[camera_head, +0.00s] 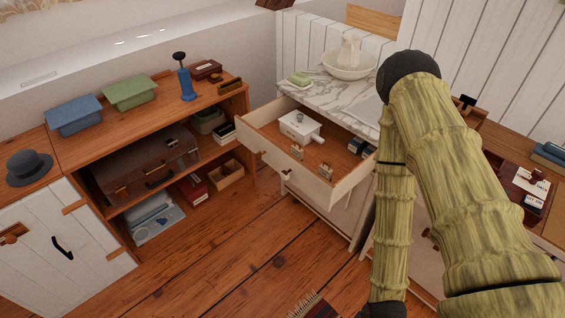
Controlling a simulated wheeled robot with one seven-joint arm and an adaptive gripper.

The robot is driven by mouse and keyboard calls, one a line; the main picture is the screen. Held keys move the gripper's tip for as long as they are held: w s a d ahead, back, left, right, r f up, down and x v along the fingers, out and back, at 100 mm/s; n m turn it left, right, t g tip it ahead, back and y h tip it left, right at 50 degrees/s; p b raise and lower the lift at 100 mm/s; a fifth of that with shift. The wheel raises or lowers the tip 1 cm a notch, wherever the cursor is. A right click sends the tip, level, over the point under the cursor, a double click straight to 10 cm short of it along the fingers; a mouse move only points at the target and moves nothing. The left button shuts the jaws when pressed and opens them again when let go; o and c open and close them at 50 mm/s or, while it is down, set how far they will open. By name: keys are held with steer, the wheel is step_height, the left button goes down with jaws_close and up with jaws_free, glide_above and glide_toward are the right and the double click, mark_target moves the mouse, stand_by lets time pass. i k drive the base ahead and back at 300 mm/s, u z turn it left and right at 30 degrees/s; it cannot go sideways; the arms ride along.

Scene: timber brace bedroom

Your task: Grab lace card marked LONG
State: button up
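Two small tan, card-like pieces stand in the open drawer (343,190), one nearer the left (297,152) and one toward the front (324,170). Small dark items with pale labels (357,146) lie at the drawer's right end, partly hidden by my arm. Pale labelled pieces (533,182) also lie on a dark tray at the right. My gripper is out of view.
The drawer juts out below a marble top (325,93) with a pitcher and basin (349,62). A wooden shelf unit (75,150) with boxes and a suitcase (145,165) stands left. A bristled object (312,306) shows at the bottom edge. Wooden floor (225,245) is open between.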

mark_target(326, 172)
steer(key=k, duration=0.5)
steer(key=u, duration=1.05)
steer(key=i, duration=0.9)
steer(key=z, duration=1.65)
